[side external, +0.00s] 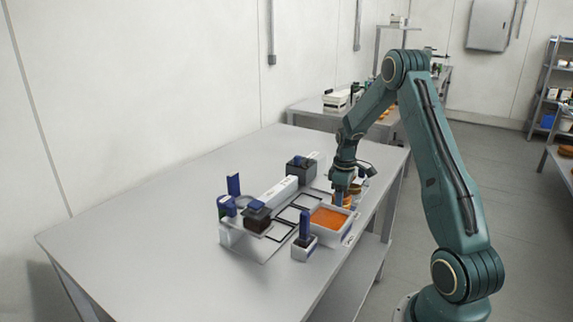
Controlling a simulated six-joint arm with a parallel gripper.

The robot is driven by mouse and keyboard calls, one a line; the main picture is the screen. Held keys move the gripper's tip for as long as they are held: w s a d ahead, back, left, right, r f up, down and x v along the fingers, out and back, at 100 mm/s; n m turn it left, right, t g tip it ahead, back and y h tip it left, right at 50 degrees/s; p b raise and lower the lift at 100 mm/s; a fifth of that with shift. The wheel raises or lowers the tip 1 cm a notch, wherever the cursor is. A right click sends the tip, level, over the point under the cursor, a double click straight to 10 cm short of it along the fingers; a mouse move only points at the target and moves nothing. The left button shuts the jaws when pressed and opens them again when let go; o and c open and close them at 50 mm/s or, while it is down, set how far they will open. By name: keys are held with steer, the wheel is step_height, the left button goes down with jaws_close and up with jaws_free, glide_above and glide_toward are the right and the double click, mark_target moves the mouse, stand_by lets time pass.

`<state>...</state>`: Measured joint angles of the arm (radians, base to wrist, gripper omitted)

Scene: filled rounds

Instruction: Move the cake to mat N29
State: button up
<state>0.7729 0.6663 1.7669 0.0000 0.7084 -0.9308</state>
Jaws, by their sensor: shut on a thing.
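My gripper (342,188) points down at the right side of the work area, near the table's right edge. It is shut on a small orange-brown round thing (342,201), which I take to be the cake; the fingers and its small size hide its detail. Several square mats with dark outlines lie in a row left of the gripper, among them a near one (278,232), a middle one (291,215) and a far one (304,202). Their labels are too small to read, so I cannot tell which is N29.
A white tray (322,234) with an orange filling stands just in front of the gripper. A blue block in a white stand (303,250) is nearer. A dark block (257,220), a long white box (277,190) and a dark box (300,170) stand left. The table's left (130,220) is clear.

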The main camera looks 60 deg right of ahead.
steer(key=shift+f, duration=0.25)
steer(key=shift+f, duration=0.15)
steer(key=o, duration=0.7)
step_height(320, 180, up, 12)
steer(key=shift+r, duration=0.2)
stand_by(0.4)
stand_by(0.4)
